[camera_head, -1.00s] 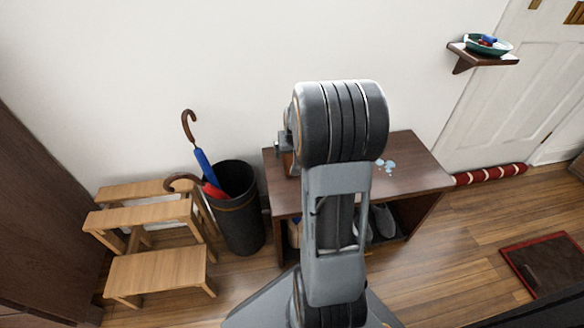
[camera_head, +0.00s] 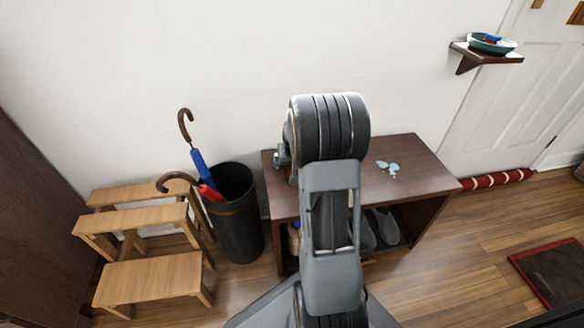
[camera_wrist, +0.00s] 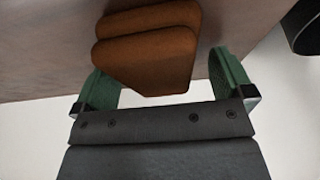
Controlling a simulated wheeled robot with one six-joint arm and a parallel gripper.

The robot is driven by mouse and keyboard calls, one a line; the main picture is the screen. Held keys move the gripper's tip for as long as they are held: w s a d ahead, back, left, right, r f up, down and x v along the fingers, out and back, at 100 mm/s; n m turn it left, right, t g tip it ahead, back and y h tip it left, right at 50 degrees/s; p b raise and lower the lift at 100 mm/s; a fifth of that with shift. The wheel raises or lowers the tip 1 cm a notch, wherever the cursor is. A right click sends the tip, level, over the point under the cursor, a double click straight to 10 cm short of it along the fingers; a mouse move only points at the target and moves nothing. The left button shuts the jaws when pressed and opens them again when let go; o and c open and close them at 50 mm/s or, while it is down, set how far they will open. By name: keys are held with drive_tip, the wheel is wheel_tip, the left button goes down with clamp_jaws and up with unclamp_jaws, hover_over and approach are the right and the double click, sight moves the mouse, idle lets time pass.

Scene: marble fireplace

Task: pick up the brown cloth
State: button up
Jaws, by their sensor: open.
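The brown cloth (camera_wrist: 150,50), orange-brown and folded in layers, lies on the wooden bench top (camera_wrist: 45,60) in the wrist view. My gripper (camera_wrist: 162,68) is open, with one green finger on each side of the cloth's near part. I cannot tell whether either finger touches it. In the head view my arm hides the cloth and the gripper, over the left part of the bench (camera_head: 410,170).
The dark umbrella bin (camera_head: 238,225) stands close left of the bench, beside a wooden step stool (camera_head: 150,278). The wall is close behind.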

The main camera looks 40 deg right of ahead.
idle(0.4)
drive_tip(key=c, duration=1)
drive_tip(key=shift+r+p, duration=0.45)
drive_tip(key=shift+r, duration=0.2)
wheel_tip(320, 180, up, 3)
drive_tip(key=shift+f+p, duration=0.1)
drive_tip(key=shift+p, duration=1.05)
drive_tip(key=s+r, duration=0.1)
drive_tip(key=s+d+r+p, duration=0.1)
drive_tip(key=s+r, duration=0.1)
drive_tip(key=s+r+p, duration=0.1)
drive_tip(key=r, duration=0.1)
drive_tip(key=shift+s+d, duration=0.15)
drive_tip(key=shift+d, duration=0.1)
drive_tip(key=s+d+r+p, duration=0.2)
drive_tip(key=s+d+r, duration=0.1)
drive_tip(key=s, duration=0.6)
drive_tip(key=shift+r+p, duration=0.4)
drive_tip(key=shift+r, duration=0.1)
